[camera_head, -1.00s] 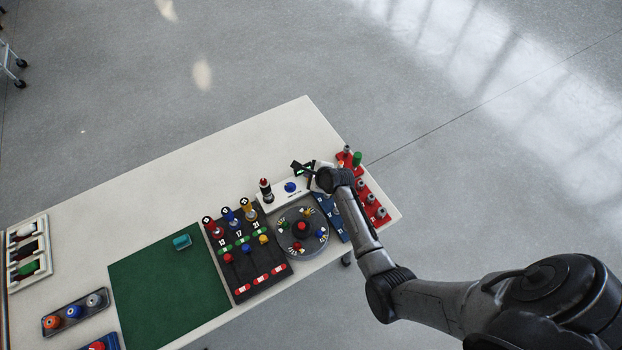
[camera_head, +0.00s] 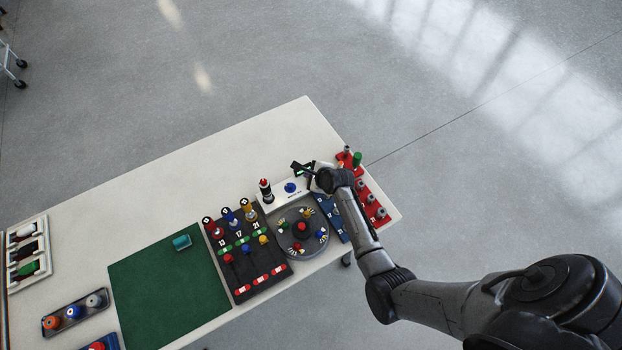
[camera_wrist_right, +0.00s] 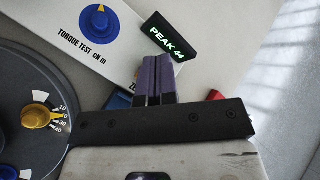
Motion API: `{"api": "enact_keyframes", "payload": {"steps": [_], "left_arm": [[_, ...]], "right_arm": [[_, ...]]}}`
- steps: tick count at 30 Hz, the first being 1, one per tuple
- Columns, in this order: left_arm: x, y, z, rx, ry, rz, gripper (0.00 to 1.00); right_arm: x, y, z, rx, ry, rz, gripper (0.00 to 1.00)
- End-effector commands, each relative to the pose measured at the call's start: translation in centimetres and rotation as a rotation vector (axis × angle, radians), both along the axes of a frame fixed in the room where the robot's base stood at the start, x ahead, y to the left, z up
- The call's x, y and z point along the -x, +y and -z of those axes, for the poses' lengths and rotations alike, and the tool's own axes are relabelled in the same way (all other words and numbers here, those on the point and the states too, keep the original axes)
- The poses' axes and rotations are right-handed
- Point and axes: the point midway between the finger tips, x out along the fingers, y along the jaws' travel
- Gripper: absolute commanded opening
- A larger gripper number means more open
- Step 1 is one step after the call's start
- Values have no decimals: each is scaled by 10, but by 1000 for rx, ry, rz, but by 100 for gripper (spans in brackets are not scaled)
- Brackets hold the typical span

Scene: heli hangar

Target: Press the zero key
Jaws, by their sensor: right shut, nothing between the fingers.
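The white torque tester (camera_head: 271,203) stands near the right end of the table, with a blue round dial (camera_head: 290,187) on top. In the right wrist view its panel (camera_wrist_right: 62,42) reads "TORQUE TEST CN m", and a black display (camera_wrist_right: 168,37) in green letters reads "PEAK 44". The start of a label, "ZE", shows at the panel's edge beside my fingers; the zero key itself is hidden behind them. My right gripper (camera_wrist_right: 154,68) is shut and empty, over that end of the tester. Whether it touches the key cannot be seen. My left gripper is not in view.
A round grey tray (camera_head: 283,243) with coloured knobs stands beside the tester. A black board (camera_head: 240,267), blue tray (camera_head: 335,224) and red rack (camera_head: 375,192) with several pegs crowd around. A green mat (camera_head: 165,290) lies left. The table's back stretch is clear.

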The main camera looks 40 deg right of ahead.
Motion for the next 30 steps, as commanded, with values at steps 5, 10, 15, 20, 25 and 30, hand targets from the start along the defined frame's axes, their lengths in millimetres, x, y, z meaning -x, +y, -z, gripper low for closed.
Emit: {"api": "enact_keyframes", "payload": {"steps": [5,10,15,20,25,30], "left_arm": [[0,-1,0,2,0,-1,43],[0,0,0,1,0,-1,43],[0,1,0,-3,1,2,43],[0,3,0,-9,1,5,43],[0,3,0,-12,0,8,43],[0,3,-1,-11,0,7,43]], "right_arm": [[0,0,0,0,0,0,0],[0,0,0,0,0,0,0],[0,0,0,0,0,0,0],[0,0,0,0,0,0,0],[0,0,4,-1,0,1,0],[0,0,8,-1,0,1,0]]}}
